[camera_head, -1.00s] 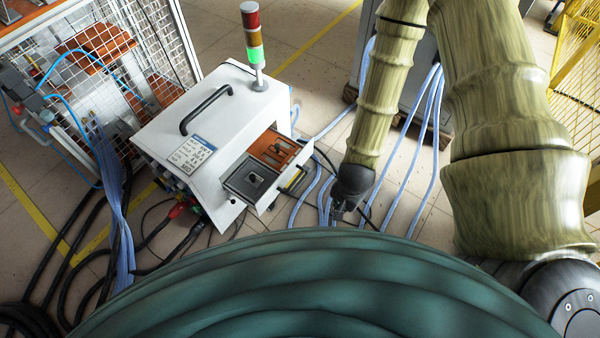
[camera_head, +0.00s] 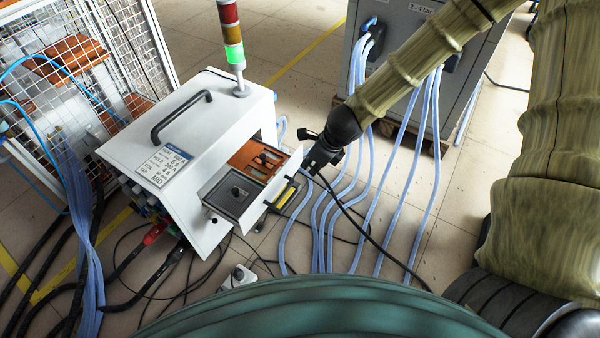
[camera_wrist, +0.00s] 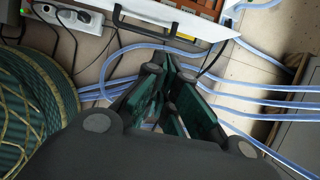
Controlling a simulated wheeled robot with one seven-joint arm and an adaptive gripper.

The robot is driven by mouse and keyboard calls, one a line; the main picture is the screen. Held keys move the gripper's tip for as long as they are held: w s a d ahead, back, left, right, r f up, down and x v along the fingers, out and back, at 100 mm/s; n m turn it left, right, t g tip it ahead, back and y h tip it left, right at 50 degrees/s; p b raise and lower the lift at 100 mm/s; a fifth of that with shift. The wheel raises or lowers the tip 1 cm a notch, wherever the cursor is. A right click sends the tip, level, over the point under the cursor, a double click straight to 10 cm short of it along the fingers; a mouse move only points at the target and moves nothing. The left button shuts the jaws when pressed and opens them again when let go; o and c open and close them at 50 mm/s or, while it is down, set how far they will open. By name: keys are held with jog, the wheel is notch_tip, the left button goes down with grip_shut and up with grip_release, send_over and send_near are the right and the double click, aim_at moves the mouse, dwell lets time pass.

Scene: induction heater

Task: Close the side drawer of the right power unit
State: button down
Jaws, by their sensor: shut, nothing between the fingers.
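The right power unit (camera_head: 190,125) is a white box with a black top handle and a signal tower lit green. Its side drawer (camera_head: 268,202) is pulled out to the right, showing a grey tray and an orange compartment inside. My gripper (camera_head: 306,172) is just right of the drawer's front, near its black handle. I cannot tell whether it touches. In the wrist view my gripper (camera_wrist: 172,97) is shut and empty. The white drawer front (camera_wrist: 165,35) with its dark handle lies beyond the fingertips there.
Blue hoses (camera_head: 330,215) and black cables run over the floor below and right of the drawer. A grey cabinet (camera_head: 440,85) stands behind my arm. A wire-mesh cage (camera_head: 80,70) is at the left. A white socket block (camera_head: 238,278) lies on the floor.

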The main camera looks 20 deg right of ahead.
jog(key=b, duration=0.4)
send_over(290, 183)
jog(key=s+d, duration=0.3)
notch_tip(290, 183, down, 9)
jog(key=shift+w+a+r, duration=0.1)
jog(key=shift+w+a, duration=1.25)
jog(key=shift+a, duration=0.05)
jog(key=shift+w, duration=0.1)
